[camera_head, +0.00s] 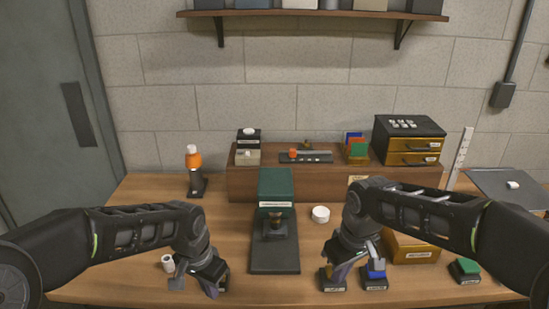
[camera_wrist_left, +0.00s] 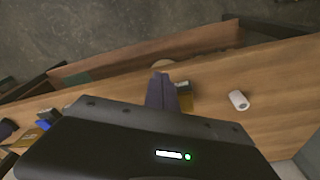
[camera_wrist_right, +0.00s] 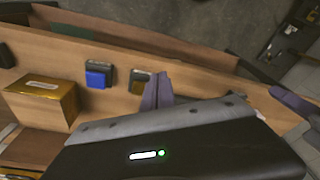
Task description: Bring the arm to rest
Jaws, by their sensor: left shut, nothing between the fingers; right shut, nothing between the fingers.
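My left gripper (camera_head: 214,282) is over the front left of the wooden table (camera_head: 130,195), pointing down. Its fingers are shut and empty, and they show as a purple-grey pair in the left wrist view (camera_wrist_left: 161,92). My right gripper (camera_head: 337,272) is over the front right of the table, also pointing down. Its fingers are shut and empty, seen in the right wrist view (camera_wrist_right: 157,90). A small dark labelled block (camera_head: 332,286) lies by the right fingertips; whether they touch it I cannot tell. The area under each wrist is partly hidden.
A dark fixture with a green back (camera_head: 275,185) stands between the arms. A white cylinder (camera_head: 168,263) lies near the left gripper. A blue-topped block (camera_head: 375,282), a yellow box (camera_head: 415,250) and a green-topped block (camera_head: 465,270) sit at right. A wooden riser (camera_head: 330,180) lines the back.

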